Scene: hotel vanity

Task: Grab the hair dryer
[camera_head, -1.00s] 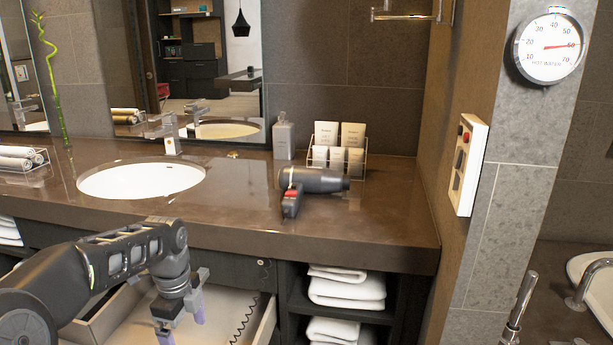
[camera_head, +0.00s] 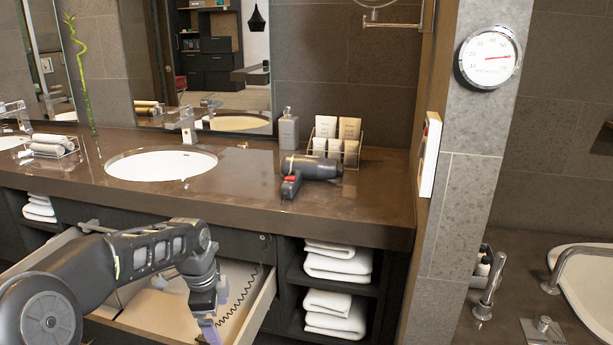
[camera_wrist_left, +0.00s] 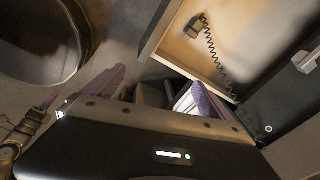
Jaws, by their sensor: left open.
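A black hair dryer (camera_head: 312,167) lies on its side on the brown counter, right of the sink and in front of the toiletry rack. Its handle (camera_head: 291,186), with a red switch, points toward the counter's front edge. My left gripper (camera_head: 209,330) hangs low in front of the open drawer, below counter height and well apart from the dryer. In the left wrist view, the left gripper's purple fingers (camera_wrist_left: 150,95) are spread with nothing between them. The dryer is not visible in the wrist view. My right gripper is not in view.
The pulled-out drawer (camera_head: 262,305) holds a coiled black cord (camera_head: 242,297); the drawer and cord also show in the wrist view. A soap bottle (camera_head: 288,129) and toiletry rack (camera_head: 337,145) stand behind the dryer. The counter (camera_head: 365,205) is bare to its right.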

